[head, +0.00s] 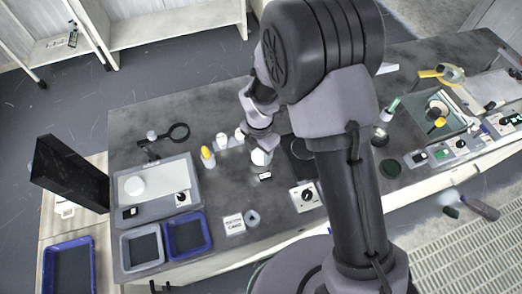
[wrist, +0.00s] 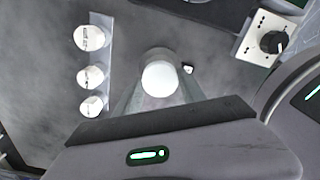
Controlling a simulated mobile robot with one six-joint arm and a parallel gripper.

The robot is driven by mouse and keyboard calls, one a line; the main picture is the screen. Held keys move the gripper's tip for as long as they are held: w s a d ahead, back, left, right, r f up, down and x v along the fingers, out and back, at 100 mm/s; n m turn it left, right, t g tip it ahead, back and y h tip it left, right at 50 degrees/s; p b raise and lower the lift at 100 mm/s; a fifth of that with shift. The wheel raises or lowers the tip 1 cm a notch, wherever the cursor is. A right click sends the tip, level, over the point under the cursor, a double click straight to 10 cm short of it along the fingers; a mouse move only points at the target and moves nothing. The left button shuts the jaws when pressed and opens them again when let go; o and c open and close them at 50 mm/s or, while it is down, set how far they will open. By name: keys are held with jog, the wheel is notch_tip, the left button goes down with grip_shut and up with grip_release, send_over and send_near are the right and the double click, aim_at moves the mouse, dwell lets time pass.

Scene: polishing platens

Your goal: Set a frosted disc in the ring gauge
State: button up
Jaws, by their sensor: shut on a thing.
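My gripper (head: 261,140) is over the middle of the grey bench. In the wrist view its fingers (wrist: 160,92) are shut on a white round piece (wrist: 159,78), which looks like a frosted disc. In the head view a white round-sided thing (head: 260,157) shows right below my gripper. A small grey ring (head: 252,217) lies near the front edge beside a printed card (head: 233,224); it may be the ring gauge, but I cannot tell surely.
A row of white-capped containers (wrist: 90,77) stands left of my gripper, near a yellow-capped bottle (head: 207,155). A knob box (head: 304,196) stands right. My arm hides part of the bench.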

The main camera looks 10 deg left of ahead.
jog(key=shift+f+b, duration=0.8)
jog(key=shift+f, duration=0.8)
dwell(1.6)
jog(key=o, duration=1.5)
notch_tip(320, 180, up, 17)
jog(key=p, duration=0.6)
jog(key=shift+r+p, duration=0.2)
jog(key=shift+p, duration=0.2)
